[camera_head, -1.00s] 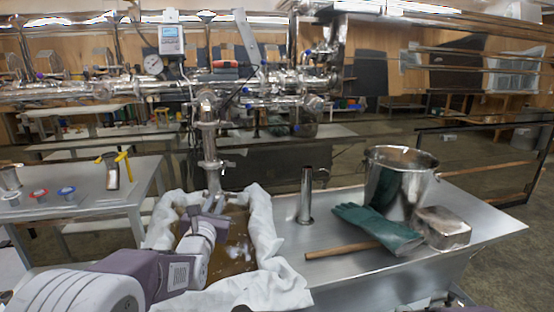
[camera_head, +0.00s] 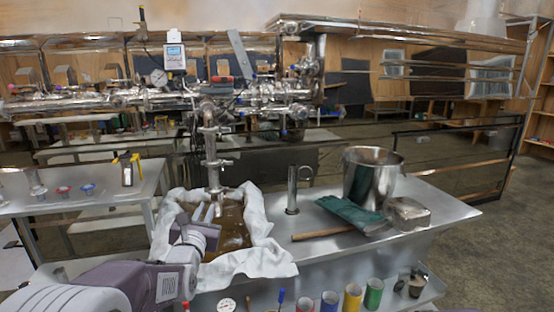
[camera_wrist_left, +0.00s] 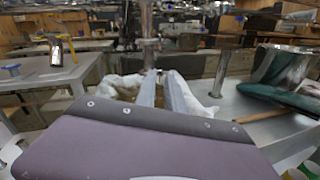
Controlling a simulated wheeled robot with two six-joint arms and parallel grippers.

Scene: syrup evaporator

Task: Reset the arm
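My left gripper (camera_head: 205,212) is over the cloth-lined basin (camera_head: 258,225) of brown liquid, below the steel outlet pipe (camera_head: 211,150). Its two fingers also show in the left wrist view (camera_wrist_left: 162,90), with a gap between them and nothing held. The white cloth (camera_head: 262,262) hangs over the basin's rim around the arm. I cannot tell whether the fingertips touch the cloth or liquid. My right gripper is not in view.
A short upright pipe (camera_head: 292,190) rises nearby. Several coloured cans (camera_head: 352,297) stand on a shelf below.

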